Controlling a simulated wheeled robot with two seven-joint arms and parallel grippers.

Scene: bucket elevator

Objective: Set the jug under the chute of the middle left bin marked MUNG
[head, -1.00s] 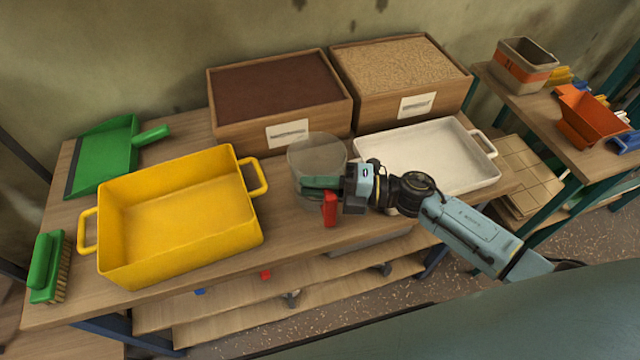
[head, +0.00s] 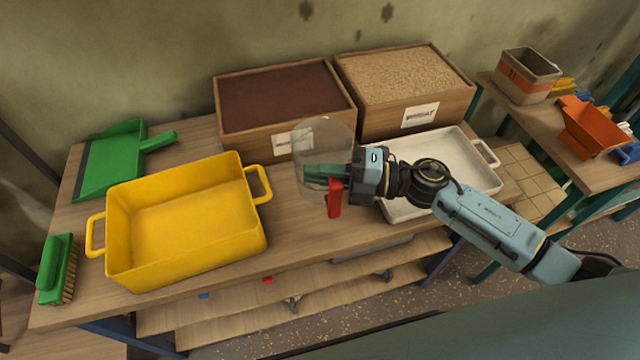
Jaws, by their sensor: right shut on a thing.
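The jug (head: 322,137) is clear and rounded, and looks upright. My right gripper (head: 325,175) is shut on the jug from its right side. The jug appears held above the table, between the yellow tray and the white tray. A red part (head: 334,199) shows at the grip, in front of the jug. No bin marked MUNG and no chute can be made out in this view. My left gripper is not in view.
A yellow tray (head: 187,264) stands left of the jug, a white tray (head: 462,145) right, partly behind my arm. Two filled wooden boxes (head: 262,146) (head: 440,108) with labels stand behind. A green dustpan (head: 112,160) and brush (head: 55,263) lie left.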

